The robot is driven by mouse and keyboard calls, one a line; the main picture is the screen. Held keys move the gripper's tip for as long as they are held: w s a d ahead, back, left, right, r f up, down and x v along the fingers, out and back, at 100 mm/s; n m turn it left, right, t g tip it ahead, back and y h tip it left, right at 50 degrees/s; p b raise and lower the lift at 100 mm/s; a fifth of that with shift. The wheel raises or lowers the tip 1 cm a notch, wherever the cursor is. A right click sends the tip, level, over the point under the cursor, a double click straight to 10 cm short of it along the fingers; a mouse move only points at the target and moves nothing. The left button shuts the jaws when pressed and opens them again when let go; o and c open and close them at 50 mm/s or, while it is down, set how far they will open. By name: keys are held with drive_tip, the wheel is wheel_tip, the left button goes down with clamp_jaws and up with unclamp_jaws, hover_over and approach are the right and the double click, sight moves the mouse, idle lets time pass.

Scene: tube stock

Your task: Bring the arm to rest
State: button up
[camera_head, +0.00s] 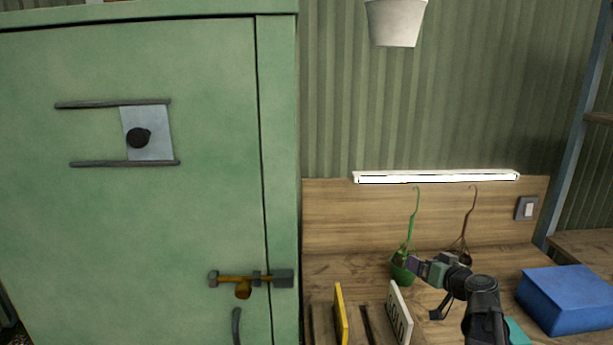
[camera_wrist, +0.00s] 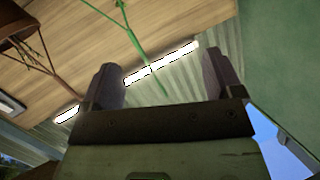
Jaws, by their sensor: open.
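My gripper (camera_head: 415,265) is at the lower right in the head view, at the end of my dark arm, over the wooden bench. In the wrist view my gripper (camera_wrist: 165,80) shows its two fingers apart with nothing between them. In the head view the fingers overlap a green hanging pot (camera_head: 403,272); I cannot tell whether they touch it. Its green hanger (camera_wrist: 137,45) shows in the wrist view behind the gap between the fingers.
A green cabinet (camera_head: 190,220) with a latch (camera_head: 250,279) fills the left. A blue box (camera_head: 566,298) stands at right. A yellow panel (camera_head: 341,315) and a white panel (camera_head: 399,312) stand in front. A brown hanger (camera_head: 469,220), lamp (camera_head: 437,178) and white bucket (camera_head: 396,22) are behind.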

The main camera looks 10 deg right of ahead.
drive_tip(key=s+a+r+n+g+y+p, duration=0.1)
drive_tip(key=s+a+r+g+p, duration=0.15)
drive_tip(key=a, duration=0.55)
drive_tip(key=s+a+r+n+g+y+p, duration=0.15)
drive_tip(key=a+g+p, duration=0.25)
drive_tip(key=a, duration=0.5)
drive_tip(key=s+a+m+g+h+p, duration=0.1)
drive_tip(key=s+a+g+h+p, duration=0.1)
drive_tip(key=s, duration=0.4)
drive_tip(key=s+a+f+m+g+h+p, duration=0.1)
drive_tip(key=s+a+g+h+p, duration=0.2)
drive_tip(key=s+g, duration=0.3)
drive_tip(key=shift+s+a+f+h, duration=0.2)
drive_tip(key=shift+s+a+h, duration=0.35)
drive_tip(key=shift+h, duration=0.1)
drive_tip(key=shift+g, duration=0.25)
